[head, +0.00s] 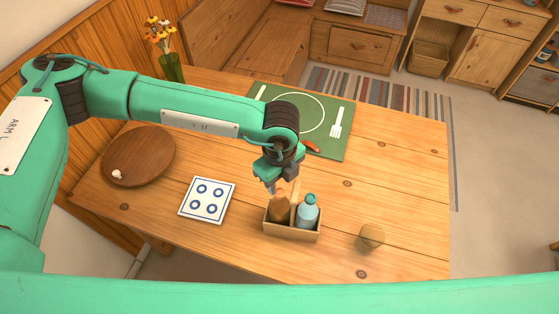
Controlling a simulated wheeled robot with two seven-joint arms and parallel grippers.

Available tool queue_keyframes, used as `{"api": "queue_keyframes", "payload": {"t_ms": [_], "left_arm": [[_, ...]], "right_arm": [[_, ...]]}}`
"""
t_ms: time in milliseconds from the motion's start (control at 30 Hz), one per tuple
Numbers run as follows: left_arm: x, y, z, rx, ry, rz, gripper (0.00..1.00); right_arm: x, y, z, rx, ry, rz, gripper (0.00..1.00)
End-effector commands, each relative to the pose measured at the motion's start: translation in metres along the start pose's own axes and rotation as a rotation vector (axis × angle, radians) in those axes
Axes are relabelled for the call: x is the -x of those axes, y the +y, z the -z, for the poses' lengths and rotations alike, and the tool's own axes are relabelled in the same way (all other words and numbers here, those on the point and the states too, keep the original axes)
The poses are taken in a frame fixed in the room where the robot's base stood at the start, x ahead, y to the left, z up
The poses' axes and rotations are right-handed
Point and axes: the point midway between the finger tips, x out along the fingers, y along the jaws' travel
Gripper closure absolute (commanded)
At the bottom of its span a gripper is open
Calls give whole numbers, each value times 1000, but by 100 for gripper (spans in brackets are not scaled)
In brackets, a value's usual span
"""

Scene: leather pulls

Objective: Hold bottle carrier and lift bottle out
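A wooden bottle carrier (291,235) stands upright on the table near its front edge. It holds a brown bottle (280,208) on the left and a light blue bottle (307,212) on the right, with an upright wooden handle (295,194) between them. My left gripper (270,189) points down at the top of the brown bottle, beside the handle. Its fingertips are small and partly hidden, so I cannot tell whether they touch the bottle or are closed. My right gripper is not in view.
A white tile with blue rings (207,200) and a round wooden board (138,156) lie left of the carrier. A green placemat (335,141) lies behind it. A vase of flowers (171,68) stands at the back left.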

Motion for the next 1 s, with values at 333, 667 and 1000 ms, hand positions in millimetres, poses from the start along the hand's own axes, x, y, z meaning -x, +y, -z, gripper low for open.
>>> {"api": "queue_keyframes", "payload": {"t_ms": [333,667,1000], "left_arm": [[-49,0,1,0,2,-2,64],[-58,0,0,-1,1,1,64],[-58,0,0,0,1,1,100]], "right_arm": [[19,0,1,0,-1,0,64],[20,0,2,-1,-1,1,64],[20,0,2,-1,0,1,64]]}}
